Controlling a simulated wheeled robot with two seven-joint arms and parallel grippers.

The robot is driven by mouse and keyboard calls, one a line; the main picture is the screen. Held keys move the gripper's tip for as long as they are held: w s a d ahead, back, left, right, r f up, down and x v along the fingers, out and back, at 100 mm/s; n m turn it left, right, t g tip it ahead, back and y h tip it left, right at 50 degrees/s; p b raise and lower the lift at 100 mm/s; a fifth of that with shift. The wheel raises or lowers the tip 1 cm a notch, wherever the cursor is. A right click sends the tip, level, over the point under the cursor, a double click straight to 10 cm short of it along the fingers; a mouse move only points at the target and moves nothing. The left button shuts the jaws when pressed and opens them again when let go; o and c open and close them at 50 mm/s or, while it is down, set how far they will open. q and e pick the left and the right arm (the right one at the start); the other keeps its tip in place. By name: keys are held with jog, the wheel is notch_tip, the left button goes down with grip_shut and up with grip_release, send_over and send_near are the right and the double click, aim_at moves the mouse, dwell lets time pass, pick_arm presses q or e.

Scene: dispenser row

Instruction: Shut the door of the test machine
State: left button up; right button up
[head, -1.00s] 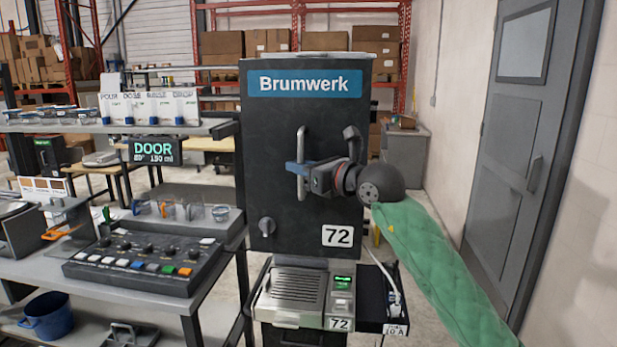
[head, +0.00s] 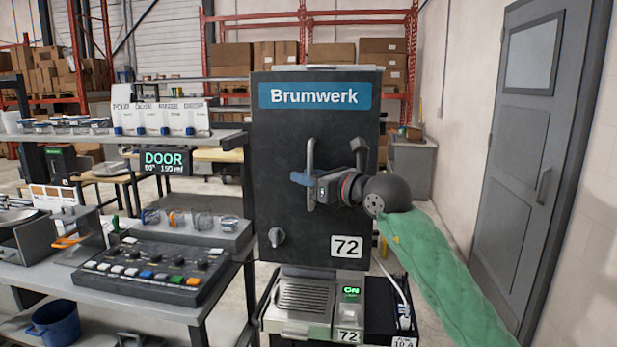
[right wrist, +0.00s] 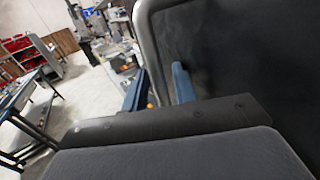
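The test machine (head: 313,128) is a tall black cabinet marked Brumwerk, with a dark front door. A grey vertical bar handle (head: 310,158) stands on the door. My right gripper (head: 308,188) is at the handle's lower half. In the right wrist view its two blue fingers (right wrist: 160,88) stand apart, with the grey handle bar (right wrist: 146,38) running down between them. A gap shows beside the bar, so the fingers look open around it. The door (right wrist: 240,55) fills the right of that view. No opening shows at the door's edges from the front. My left gripper is not in view.
Left of the machine are a bench with a button panel (head: 150,262), cups and a DOOR display (head: 165,161). A drip tray (head: 304,296) and a cable (head: 392,280) are below. Floor is free at right.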

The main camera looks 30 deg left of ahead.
jog(key=shift+f, duration=0.1)
